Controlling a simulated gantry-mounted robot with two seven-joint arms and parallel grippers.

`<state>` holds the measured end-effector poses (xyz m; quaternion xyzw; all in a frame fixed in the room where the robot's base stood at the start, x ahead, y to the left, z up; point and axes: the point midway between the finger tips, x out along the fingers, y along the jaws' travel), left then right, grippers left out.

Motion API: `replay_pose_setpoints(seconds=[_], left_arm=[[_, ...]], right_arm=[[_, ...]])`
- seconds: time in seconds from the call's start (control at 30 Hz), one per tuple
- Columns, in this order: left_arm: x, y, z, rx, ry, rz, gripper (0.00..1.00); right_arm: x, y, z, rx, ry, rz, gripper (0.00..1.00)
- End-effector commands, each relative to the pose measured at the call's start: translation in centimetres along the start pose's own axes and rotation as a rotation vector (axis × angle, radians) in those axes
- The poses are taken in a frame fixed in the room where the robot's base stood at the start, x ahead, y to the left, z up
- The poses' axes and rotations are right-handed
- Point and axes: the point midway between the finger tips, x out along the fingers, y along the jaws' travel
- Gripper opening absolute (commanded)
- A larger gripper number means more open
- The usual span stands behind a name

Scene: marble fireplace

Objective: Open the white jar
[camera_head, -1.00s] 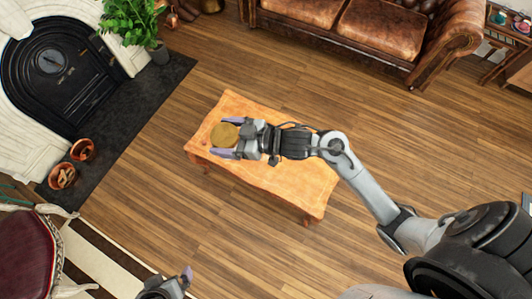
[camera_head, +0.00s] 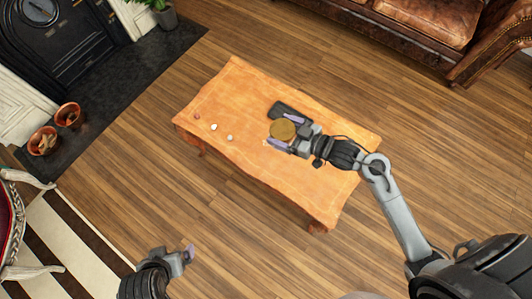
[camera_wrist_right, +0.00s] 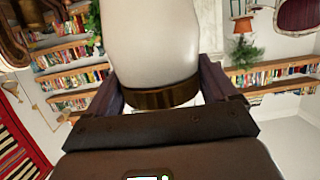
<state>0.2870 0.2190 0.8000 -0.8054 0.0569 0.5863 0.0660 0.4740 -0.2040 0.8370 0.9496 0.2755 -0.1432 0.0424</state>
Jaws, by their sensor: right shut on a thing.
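The white jar shows in the right wrist view as a smooth pale body (camera_wrist_right: 152,45) with a brown-gold lid band (camera_wrist_right: 160,97). In the head view its round golden-brown lid (camera_head: 283,129) faces up, over the coffee table's middle, and hides the white body. My right gripper (camera_head: 283,130) is shut on the jar, with purple-grey fingers on either side at the lid end. Whether the jar touches the table is unclear. My left gripper (camera_head: 187,253) is at the bottom of the head view, away from the table; its finger gap is not clear.
The orange wooden coffee table (camera_head: 250,95) holds a black object (camera_head: 282,109) beside the jar and several small items, including a white one (camera_head: 214,127), at its left end. A leather sofa (camera_head: 425,20) stands behind. Copper pots (camera_head: 68,114) are by the fireplace. The table's left part is mostly clear.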

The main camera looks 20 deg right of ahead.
Motion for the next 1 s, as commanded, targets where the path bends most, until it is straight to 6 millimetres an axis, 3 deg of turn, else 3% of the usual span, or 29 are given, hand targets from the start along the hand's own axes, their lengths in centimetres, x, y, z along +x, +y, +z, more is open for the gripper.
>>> replay_pose_setpoints(seconds=[0.03, 0.1, 0.4, 0.73, 0.87, 1.0], left_arm=[[2.8, 0.1, 0.9, -0.001, 0.0, 0.001, 1.0], [4.5, 0.3, 1.4, -0.003, 0.0, 0.002, 1.0], [10.2, 0.7, 3.2, -0.013, 0.001, 0.01, 1.0], [12.7, 0.8, 4.0, -0.009, 0.001, 0.007, 1.0], [13.7, 0.7, 4.3, -0.006, 0.001, 0.005, 1.0], [15.3, 0.7, 4.8, -0.002, 0.001, 0.002, 1.0]], right_arm=[[0.6, 0.2, 3.4, 0.004, -0.001, 0.007, 0.01], [0.8, 0.5, 5.8, 0.006, 0.0, 0.015, 0.01], [1.4, 0.7, 13.5, 0.009, 0.001, 0.032, 0.01], [2.4, 0.3, 16.7, 0.01, 0.004, 0.032, 0.01], [4.3, 0.3, 17.4, 0.011, 0.006, 0.032, 0.01], [7.5, 0.2, 18.2, 0.011, 0.008, 0.032, 0.01]])
